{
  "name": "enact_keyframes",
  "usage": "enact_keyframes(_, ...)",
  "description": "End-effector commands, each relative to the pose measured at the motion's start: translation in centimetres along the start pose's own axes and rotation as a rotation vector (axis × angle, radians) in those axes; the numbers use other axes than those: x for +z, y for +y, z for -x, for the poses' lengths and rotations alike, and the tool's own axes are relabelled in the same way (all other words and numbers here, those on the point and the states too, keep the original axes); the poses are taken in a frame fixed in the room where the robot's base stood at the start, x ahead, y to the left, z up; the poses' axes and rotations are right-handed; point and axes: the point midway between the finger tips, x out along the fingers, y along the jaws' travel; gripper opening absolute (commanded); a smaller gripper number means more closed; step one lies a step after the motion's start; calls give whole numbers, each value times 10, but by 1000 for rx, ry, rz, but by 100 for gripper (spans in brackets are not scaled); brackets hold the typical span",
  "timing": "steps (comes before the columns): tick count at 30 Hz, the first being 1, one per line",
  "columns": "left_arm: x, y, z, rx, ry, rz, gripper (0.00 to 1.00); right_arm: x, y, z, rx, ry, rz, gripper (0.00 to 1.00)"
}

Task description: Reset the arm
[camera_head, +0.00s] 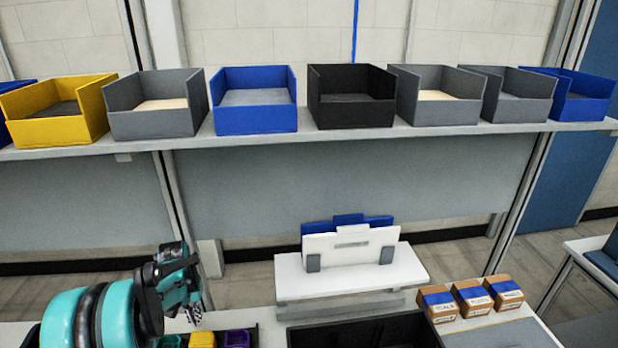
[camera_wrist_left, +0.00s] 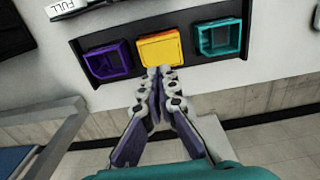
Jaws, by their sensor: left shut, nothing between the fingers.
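My left gripper (camera_head: 196,312) hangs at the end of my teal arm at the lower left of the head view. In the left wrist view my left gripper (camera_wrist_left: 158,74) has its fingertips together with nothing between them. The tips appear at the near edge of a yellow bin (camera_wrist_left: 160,48); I cannot tell whether they touch it. A purple bin (camera_wrist_left: 108,61) and a teal bin (camera_wrist_left: 219,38) flank the yellow one in a dark tray (camera_wrist_left: 190,33). My right gripper is in neither view.
A shelf (camera_head: 330,134) holds several yellow, grey, blue and black bins. Below it stand a white stand (camera_head: 350,283) with upright panels, a black crate (camera_head: 370,333) and small cardboard boxes (camera_head: 472,297). Floor shows beyond the table's near edge in the wrist view.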

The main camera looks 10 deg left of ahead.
Motion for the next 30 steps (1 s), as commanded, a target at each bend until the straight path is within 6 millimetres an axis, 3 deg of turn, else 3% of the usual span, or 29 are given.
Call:
enact_keyframes(7,27,50,33,-11,105,-59,0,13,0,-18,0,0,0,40)
enact_keyframes(15,95,120,65,-2,299,-153,0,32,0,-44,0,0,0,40)
enact_keyframes(24,180,171,54,51,505,-251,0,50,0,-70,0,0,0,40)
enact_keyframes(30,211,185,38,86,590,-288,0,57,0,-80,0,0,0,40)
